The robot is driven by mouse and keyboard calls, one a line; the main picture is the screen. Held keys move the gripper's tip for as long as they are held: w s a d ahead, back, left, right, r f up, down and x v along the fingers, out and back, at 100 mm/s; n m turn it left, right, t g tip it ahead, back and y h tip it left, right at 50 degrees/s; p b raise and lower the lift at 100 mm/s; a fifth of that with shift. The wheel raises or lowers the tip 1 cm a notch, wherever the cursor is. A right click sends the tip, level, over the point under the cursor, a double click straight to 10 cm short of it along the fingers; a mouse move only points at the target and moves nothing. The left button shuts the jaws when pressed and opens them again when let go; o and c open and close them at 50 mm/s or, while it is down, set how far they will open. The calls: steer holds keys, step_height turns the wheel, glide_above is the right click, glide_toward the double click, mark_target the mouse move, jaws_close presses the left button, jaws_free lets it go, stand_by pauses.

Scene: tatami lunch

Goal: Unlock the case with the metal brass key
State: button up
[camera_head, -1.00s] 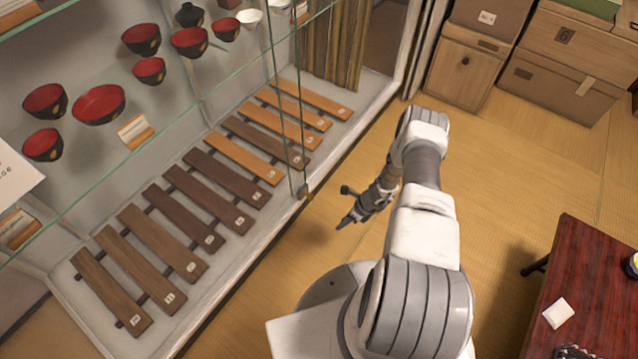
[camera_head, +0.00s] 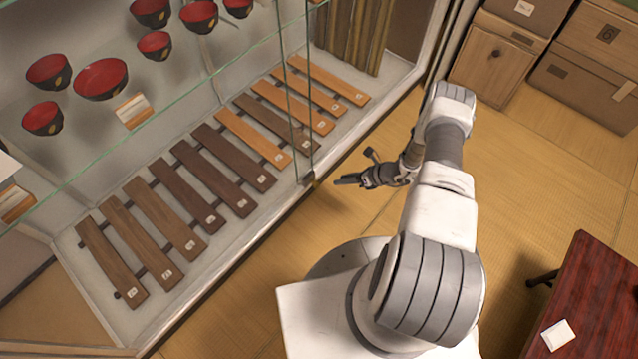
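The case is a large glass-fronted display case (camera_head: 236,246) filling the left side. A small dark fitting, perhaps its lock (camera_head: 308,179), sits at the bottom front edge where the glass panels meet. My gripper (camera_head: 345,181) is just right of this fitting in the picture, pointing left toward it, with a visible gap between them. Its fingers are small and dark, and I cannot tell whether they are open or shut. I cannot make out the brass key; anything between the fingers is too small to tell.
Inside the case are red-and-black bowls (camera_head: 101,79) on a glass shelf and wooden slats (camera_head: 148,220) below. Wooden boxes (camera_head: 492,55) stand at the back right. A dark red table (camera_head: 590,295) with a white packet (camera_head: 557,334) is at lower right. Tatami floor between is clear.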

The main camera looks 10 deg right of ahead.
mark_target(315, 184)
steer(key=b+x, duration=0.4)
steer(key=x, duration=0.8)
jaws_close()
